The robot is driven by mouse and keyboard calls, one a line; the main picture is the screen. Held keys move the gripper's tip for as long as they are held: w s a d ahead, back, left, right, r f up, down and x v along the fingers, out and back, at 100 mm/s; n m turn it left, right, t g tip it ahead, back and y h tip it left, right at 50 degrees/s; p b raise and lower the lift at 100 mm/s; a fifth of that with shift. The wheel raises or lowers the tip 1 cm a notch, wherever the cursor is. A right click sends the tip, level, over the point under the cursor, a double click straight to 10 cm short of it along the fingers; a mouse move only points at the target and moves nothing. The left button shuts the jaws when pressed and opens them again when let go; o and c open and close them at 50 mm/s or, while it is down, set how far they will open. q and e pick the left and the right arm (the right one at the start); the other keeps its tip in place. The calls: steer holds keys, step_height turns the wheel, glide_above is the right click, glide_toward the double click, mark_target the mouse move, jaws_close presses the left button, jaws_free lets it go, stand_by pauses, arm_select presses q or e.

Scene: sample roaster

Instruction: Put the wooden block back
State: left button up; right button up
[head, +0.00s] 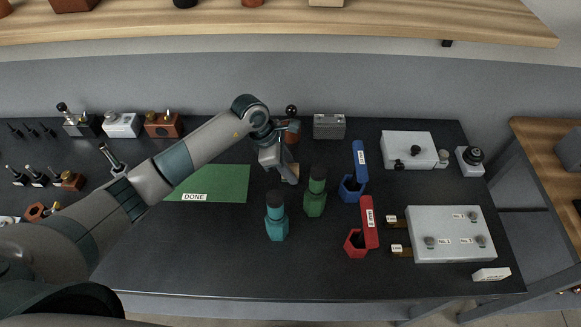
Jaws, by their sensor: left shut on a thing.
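My left gripper (286,174) reaches in from the left over the middle of the dark bench. It is shut on a small tan piece, which looks like the wooden block (292,170); the fingers and wrist hide much of it. The gripper is just right of the green mat (222,183) marked DONE and behind the teal and green containers. I cannot tell whether the block touches the bench. My right gripper is not in view.
Close in front stand a teal container (277,228) and a green container (315,203). Blue (350,192) and red (355,245) open holders are to the right. A grey box (329,127) stands behind. A wooden shelf (250,22) overhangs the back. The front middle bench is clear.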

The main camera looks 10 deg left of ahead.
arm_select(q)
steer(key=shift+f, duration=0.1)
steer(key=shift+f, duration=0.1)
steer(key=o, duration=1)
steer(key=shift+r, duration=0.3)
steer(key=shift+a+r, duration=0.2)
steer(key=shift+r, duration=0.15)
steer(key=shift+b+v, duration=2)
steer(key=shift+v, duration=3.6)
steer(key=shift+d, duration=0.15)
